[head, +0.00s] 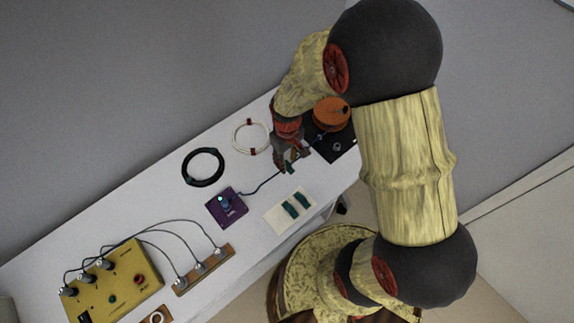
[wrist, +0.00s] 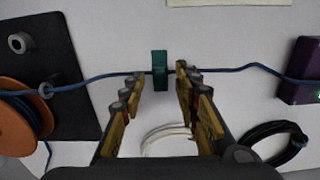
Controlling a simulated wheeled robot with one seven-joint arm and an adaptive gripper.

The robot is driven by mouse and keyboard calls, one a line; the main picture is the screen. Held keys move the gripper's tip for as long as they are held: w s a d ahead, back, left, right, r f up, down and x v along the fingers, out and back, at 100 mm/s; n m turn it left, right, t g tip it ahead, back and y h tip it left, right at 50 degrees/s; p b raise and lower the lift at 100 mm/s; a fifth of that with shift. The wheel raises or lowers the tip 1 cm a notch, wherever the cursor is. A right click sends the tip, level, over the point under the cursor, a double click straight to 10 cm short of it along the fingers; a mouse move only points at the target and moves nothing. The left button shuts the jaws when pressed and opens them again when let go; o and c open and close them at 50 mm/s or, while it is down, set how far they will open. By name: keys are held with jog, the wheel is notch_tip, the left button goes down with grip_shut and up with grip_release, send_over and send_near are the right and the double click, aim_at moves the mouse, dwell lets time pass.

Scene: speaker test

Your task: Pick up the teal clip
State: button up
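A teal clip (wrist: 159,70) sits on the blue cable (wrist: 105,77) in the wrist view. My gripper (wrist: 159,74) is open, with one finger on each side of the clip and visible gaps between. In the head view, my gripper (head: 291,160) is over the cable between the purple box and the orange spool. A bit of teal (head: 288,168) shows at its fingertips there, the rest being hidden. Two more teal clips (head: 290,209) (head: 302,199) lie on a cream card (head: 278,222) nearer the table's front edge.
The purple box (head: 226,207) and orange spool (head: 332,113) on a black plate (head: 345,149) flank my gripper. A black coil (head: 203,167) and white coil (head: 250,137) lie behind. A yellow wired box (head: 116,284) and brown terminal strip (head: 204,269) stand at lower left.

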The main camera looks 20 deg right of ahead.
aim_at(287, 162)
jog(key=shift+c, duration=1.2)
grip_shut()
jog(key=shift+r, duration=0.6)
notch_tip(287, 162, up, 2)
jog(key=shift+r+p, duration=0.15)
jog(key=shift+p, duration=0.5)
jog(key=s+d+r+p, duration=0.4)
jog(key=s+r, duration=0.5)
jog(key=s, duration=0.4)
jog(key=shift+s+d+r+p, duration=0.15)
jog(key=shift+s+r+p, duration=0.1)
jog(key=shift+p, duration=0.35)
